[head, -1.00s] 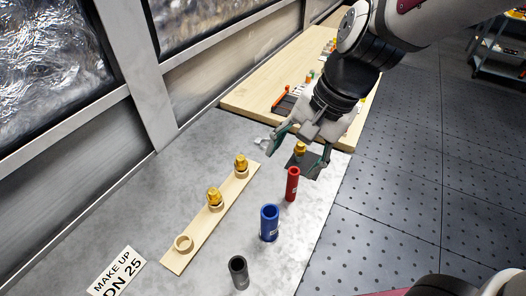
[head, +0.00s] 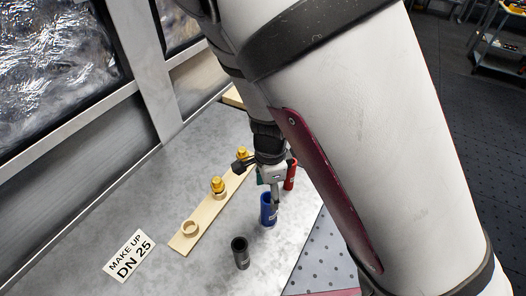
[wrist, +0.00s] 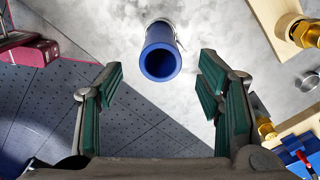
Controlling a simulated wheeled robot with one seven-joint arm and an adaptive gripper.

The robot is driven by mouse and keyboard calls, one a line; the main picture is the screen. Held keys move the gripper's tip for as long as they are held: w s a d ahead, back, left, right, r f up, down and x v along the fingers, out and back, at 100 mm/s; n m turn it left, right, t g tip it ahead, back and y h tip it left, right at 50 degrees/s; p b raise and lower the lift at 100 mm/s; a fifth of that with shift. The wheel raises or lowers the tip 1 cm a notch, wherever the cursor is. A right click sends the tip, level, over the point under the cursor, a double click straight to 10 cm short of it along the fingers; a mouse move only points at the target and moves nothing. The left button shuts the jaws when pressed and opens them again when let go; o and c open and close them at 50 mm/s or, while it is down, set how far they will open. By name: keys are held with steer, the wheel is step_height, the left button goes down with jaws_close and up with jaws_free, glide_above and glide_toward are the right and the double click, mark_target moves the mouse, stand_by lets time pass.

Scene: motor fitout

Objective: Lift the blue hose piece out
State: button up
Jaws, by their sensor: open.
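The blue hose piece (head: 268,211) stands upright on the grey metal table, a short hollow tube. In the wrist view its open top (wrist: 160,62) shows ahead of my fingertips, roughly midway between them. My gripper (wrist: 158,88) is open and empty, with green-padded fingers apart. In the head view my gripper (head: 268,180) hangs above and just behind the blue piece, and my arm hides part of the area. I cannot tell whether a fingertip touches the hose.
A red hose piece (head: 290,174) stands close behind the blue one, and a black one (head: 240,252) in front. A wooden strip (head: 205,222) with brass fittings (head: 218,185) lies left. A "MAKE UP DN 25" card (head: 130,256) lies front left. The table's right edge is near.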

mark_target(268, 210)
step_height(268, 210, down, 11)
steer(key=shift+r, duration=0.15)
stand_by(0.4)
steer(key=c, duration=1.3)
steer(key=shift+r, duration=0.15)
